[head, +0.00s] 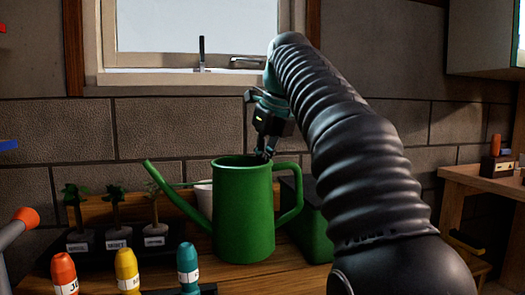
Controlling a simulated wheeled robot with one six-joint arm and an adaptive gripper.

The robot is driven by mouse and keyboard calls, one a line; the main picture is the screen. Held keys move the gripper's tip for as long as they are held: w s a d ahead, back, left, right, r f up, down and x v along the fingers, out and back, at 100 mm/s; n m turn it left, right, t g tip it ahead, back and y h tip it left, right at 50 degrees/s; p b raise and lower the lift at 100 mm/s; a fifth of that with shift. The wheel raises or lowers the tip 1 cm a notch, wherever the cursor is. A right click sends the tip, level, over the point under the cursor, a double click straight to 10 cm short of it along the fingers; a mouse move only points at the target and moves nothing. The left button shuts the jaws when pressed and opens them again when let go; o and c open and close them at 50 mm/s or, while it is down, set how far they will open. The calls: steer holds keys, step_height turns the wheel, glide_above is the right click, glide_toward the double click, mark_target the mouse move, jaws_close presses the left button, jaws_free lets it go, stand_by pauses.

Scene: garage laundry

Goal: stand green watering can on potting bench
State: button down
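The green watering can (243,212) is upright at the middle of the potting bench (165,273) in the head view. Its long spout points up to the left and its handle loop is on the right. I cannot tell for sure whether its base touches the wood. My gripper (264,156) points down at the right part of the can's top rim, near the handle. The fingertips are small, dark and partly hidden at the rim, so I cannot tell whether they are closed on it.
Three labelled seedlings (114,222) stand in a dark tray at the left. Orange, yellow and teal bottles (128,270) stand in front. A white pot (204,197) is partly hidden behind the can, and a dark green box (309,222) stands close at its right.

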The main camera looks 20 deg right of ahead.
mark_target(263, 187)
steer(key=shift+f+b, duration=0.3)
steer(key=shift+f, duration=2.45)
steer(key=shift+s, duration=0.1)
steer(key=c, duration=1.8)
jaws_free()
steer(key=shift+f, duration=0.2)
steer(key=o, duration=0.5)
steer(key=v, duration=1.2)
steer(key=shift+r+p, duration=0.1)
steer(key=shift+p, duration=0.2)
